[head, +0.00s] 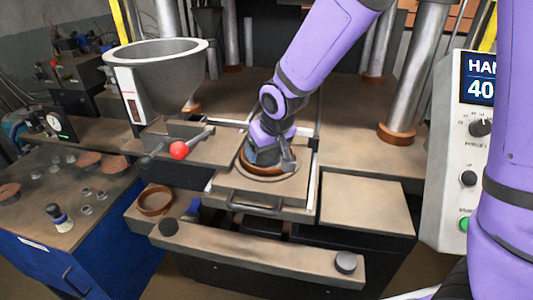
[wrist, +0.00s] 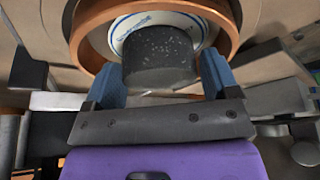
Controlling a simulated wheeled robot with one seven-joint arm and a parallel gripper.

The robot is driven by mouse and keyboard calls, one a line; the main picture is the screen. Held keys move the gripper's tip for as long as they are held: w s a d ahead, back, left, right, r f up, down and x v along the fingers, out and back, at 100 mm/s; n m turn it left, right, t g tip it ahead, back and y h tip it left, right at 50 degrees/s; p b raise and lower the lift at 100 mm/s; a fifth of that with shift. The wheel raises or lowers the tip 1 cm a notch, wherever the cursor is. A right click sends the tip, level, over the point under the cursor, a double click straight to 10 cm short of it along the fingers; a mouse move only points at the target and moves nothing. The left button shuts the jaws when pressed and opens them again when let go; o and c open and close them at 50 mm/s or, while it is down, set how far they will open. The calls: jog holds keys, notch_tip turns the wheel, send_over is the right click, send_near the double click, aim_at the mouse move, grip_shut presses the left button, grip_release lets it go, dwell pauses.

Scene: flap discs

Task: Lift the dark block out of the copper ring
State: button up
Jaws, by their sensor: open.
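In the wrist view, the dark speckled block (wrist: 158,58) stands inside the copper ring (wrist: 228,32), in front of a white disc with a blue rim (wrist: 128,32). My gripper (wrist: 160,78) is open, with one blue finger on each side of the block. I cannot tell whether the fingers touch it. In the head view, my gripper (head: 268,160) is down at the copper ring (head: 247,167) on the sliding plate (head: 230,187). The block is hidden there behind my gripper.
A grey hopper (head: 160,75) and a red-knobbed lever (head: 179,150) stand left of my arm. Another copper ring (head: 154,201) lies on the left ledge. Steel columns (head: 408,75) rise behind. A control box (head: 465,150) stands to the right. The right ledge (head: 367,203) is bare.

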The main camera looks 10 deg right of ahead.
jog(key=c, duration=0.8)
jog(key=shift+c, duration=0.2)
